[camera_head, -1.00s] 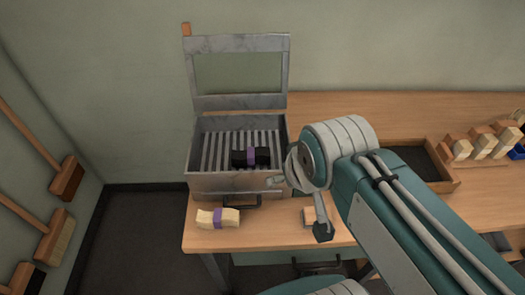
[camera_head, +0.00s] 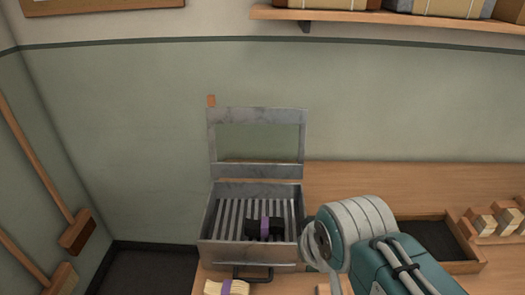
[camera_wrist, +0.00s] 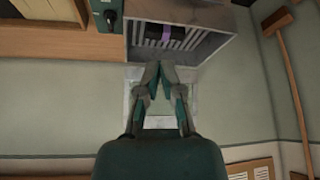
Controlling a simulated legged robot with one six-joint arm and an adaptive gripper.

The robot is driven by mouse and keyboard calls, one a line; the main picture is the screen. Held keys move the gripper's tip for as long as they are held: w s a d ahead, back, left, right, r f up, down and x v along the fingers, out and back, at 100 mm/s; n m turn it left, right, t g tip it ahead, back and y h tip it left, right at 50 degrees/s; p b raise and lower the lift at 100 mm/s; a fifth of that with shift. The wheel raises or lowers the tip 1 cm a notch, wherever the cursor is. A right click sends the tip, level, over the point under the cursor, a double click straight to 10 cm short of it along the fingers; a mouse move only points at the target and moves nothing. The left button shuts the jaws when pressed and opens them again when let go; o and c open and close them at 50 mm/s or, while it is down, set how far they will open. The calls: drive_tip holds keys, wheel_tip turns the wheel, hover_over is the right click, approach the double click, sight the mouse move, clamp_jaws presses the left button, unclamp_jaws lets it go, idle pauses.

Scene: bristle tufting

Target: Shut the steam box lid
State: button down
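The grey metal steam box (camera_head: 248,256) stands on the bench with its framed lid (camera_head: 258,170) raised upright at the back. A black bundle with a purple band (camera_head: 264,228) lies on the slatted rack inside. In the wrist view the box (camera_wrist: 209,48) is at the top, and the lid (camera_wrist: 187,100) is partly hidden behind my gripper (camera_wrist: 155,70). My gripper's fingertips are drawn together with nothing visible between them. Contact with the lid cannot be told. In the head view my wrist covers the area just right of the box; the fingertips are not clear there.
A shelf (camera_head: 390,18) is above; brooms (camera_head: 76,232) hang at left.

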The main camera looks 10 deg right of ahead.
drive_tip(key=w+r, duration=0.8)
drive_tip(key=w, duration=0.3)
drive_tip(key=m+t+h, duration=0.1)
drive_tip(key=m, duration=0.1)
approach(261, 109)
drive_tip(key=w+d+f+m+h, duration=0.1)
drive_tip(key=w+f, duration=0.2)
drive_tip(key=w, duration=0.5)
drive_tip(key=w+r+x, duration=0.1)
drive_tip(key=x, duration=1)
drive_tip(key=shift+t, duration=0.4)
drive_tip(key=shift+s+a, duration=0.2)
drive_tip(key=shift+s, duration=0.9)
drive_tip(key=shift+s+a, duration=0.25)
drive_tip(key=shift+s, duration=0.8)
